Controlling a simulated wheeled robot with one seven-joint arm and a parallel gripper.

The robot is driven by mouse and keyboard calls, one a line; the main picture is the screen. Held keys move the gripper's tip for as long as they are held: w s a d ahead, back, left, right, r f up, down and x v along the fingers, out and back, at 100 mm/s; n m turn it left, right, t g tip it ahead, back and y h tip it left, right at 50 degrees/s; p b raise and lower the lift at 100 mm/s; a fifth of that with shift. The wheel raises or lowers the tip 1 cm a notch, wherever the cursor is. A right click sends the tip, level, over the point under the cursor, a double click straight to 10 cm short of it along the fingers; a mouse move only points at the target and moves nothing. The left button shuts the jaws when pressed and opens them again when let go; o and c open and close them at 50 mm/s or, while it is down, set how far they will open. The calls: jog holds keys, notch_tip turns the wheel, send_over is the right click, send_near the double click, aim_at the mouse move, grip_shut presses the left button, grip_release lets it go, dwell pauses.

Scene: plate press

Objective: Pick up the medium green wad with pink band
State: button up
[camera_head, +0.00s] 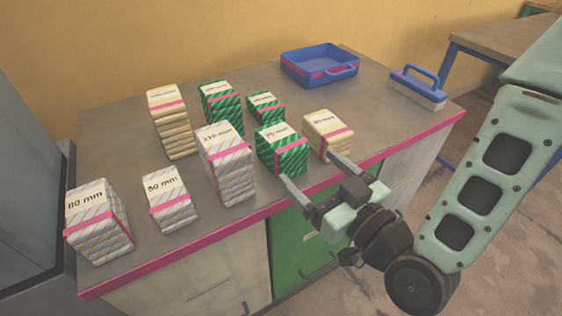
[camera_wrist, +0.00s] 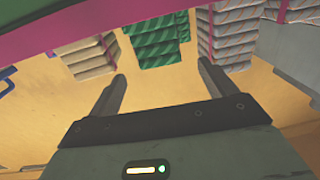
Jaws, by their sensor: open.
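The green striped wad labelled "70 mm" (camera_head: 283,157), with a pink band, stands at the front of the counter. By size it looks like the medium one of three green wads. A larger green wad (camera_head: 224,108) and a smaller green wad (camera_head: 265,110) stand behind it. My gripper (camera_head: 308,168) is open and empty, just in front and to the right of the 70 mm wad, apart from it. In the wrist view, a green wad (camera_wrist: 152,45) shows ahead between the open fingers, beyond their tips.
A tall white striped wad (camera_head: 227,168) stands close left of the 70 mm wad, and a cream wad (camera_head: 325,122) close right. Two more striped wads stand front left. A blue tray (camera_head: 290,70) and a blue-handled press (camera_head: 418,92) stand behind. The counter (camera_head: 385,118) is clear at right.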

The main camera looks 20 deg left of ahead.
aim_at(296, 155)
jog(key=shift+w+a+f+b, duration=0.15)
jog(key=shift+a+f+b, duration=0.1)
jog(key=shift+b, duration=0.2)
jog(key=x, duration=0.1)
jog(key=p+x, duration=0.1)
jog(key=x, duration=0.2)
jog(key=shift+r, duration=0.3)
jog(key=shift+f+p+x, duration=0.2)
jog(key=shift+x, duration=1.3)
jog(key=shift+f+p+x, duration=0.15)
jog(key=shift+f+x, duration=0.1)
jog(key=shift+x, duration=1.2)
jog(key=shift+c, duration=0.3)
jog(key=c, duration=1)
